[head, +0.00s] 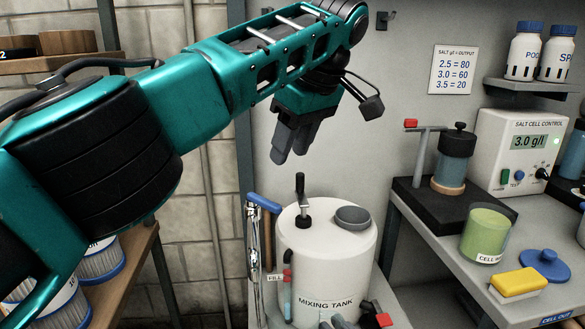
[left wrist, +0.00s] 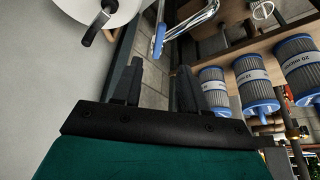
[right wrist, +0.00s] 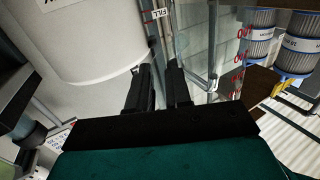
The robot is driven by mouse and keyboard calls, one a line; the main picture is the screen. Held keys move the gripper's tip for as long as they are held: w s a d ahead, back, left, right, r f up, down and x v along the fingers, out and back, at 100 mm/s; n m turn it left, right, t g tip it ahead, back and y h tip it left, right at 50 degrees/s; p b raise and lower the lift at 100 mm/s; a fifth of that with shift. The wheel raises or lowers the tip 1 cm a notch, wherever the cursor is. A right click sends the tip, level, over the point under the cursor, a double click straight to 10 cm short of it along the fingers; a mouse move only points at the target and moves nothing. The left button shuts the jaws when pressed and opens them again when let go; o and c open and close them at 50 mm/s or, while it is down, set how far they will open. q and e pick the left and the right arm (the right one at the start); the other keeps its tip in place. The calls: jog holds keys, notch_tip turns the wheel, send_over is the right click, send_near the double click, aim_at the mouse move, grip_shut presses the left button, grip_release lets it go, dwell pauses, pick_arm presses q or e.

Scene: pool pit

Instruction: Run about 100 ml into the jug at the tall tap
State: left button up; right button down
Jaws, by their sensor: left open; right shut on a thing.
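A chrome bent pipe with a blue lever (head: 264,203), apparently the tall tap, stands left of the white mixing tank (head: 325,268). The blue lever (left wrist: 159,38) and chrome pipe (left wrist: 203,17) also show in the left wrist view, beyond the fingertips. My left gripper (head: 289,152) is open and empty, above the tap and tank, touching neither. Its parted fingers (left wrist: 158,70) show in the left wrist view. My right gripper (right wrist: 161,76) is shut low beside the tank; its hold is mostly hidden. A clear wall (right wrist: 207,45) just beyond its fingers appears to be the jug.
A black crank (head: 301,200) and grey cap (head: 352,217) top the tank. A FILL label (head: 274,278) is at its left. Filter cartridges (head: 100,262) stand at left.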

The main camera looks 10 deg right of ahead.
pick_arm(q)
jog(key=shift+f, duration=0.1)
jog(key=m+t+y, duration=0.3)
jog(key=m+t, duration=1.1)
jog(key=m, duration=0.8)
send_near(275, 211)
jog(key=x, duration=1.2)
jog(key=shift+f, duration=0.1)
grip_shut()
